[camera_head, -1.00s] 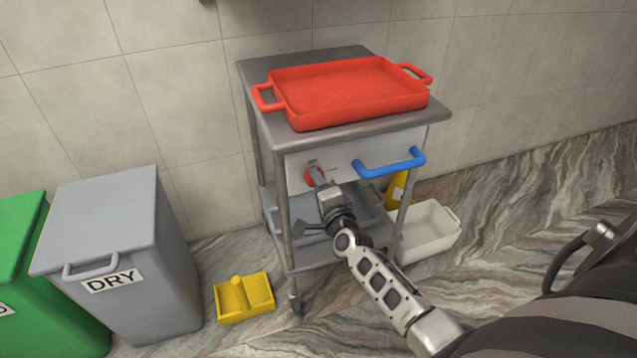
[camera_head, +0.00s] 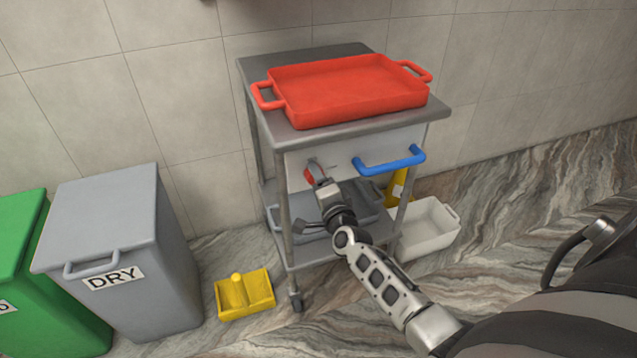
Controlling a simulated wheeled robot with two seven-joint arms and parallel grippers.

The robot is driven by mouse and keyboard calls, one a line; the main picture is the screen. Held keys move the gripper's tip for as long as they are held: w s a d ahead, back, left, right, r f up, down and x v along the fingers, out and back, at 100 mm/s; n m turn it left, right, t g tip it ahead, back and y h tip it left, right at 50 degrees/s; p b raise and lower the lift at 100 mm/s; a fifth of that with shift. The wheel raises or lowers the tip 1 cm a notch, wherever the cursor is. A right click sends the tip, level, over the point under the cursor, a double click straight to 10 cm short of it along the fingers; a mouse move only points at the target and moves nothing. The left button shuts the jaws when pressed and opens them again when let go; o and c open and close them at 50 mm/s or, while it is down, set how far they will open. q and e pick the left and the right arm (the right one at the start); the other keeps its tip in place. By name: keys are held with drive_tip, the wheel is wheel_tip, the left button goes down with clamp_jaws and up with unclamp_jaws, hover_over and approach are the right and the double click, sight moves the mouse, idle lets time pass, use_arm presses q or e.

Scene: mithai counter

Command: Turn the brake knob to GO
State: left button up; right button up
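The red brake knob (camera_head: 308,176) is on the white front panel of the steel trolley (camera_head: 345,140), left of the blue handle. My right gripper (camera_head: 315,170) is at the knob, its fingers reaching up to it from the front and partly covering it. The fingers look to be around or against the knob, but they are too small to show whether they are closed on it. The knob's pointer and any GO marking cannot be read. My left gripper is not in view.
A red tray (camera_head: 345,90) sits on the trolley top. A blue handle (camera_head: 390,163) juts from the panel. A white bin (camera_head: 428,228) stands right of the trolley, a yellow dustpan-like item (camera_head: 245,297) left. A grey DRY bin (camera_head: 115,235) and green bin (camera_head: 22,270) stand further left.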

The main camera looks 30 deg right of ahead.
drive_tip(key=f+p+v, duration=0.1)
drive_tip(key=v, duration=1.5)
drive_tip(key=shift+r+p, duration=0.3)
drive_tip(key=shift+r, duration=0.15)
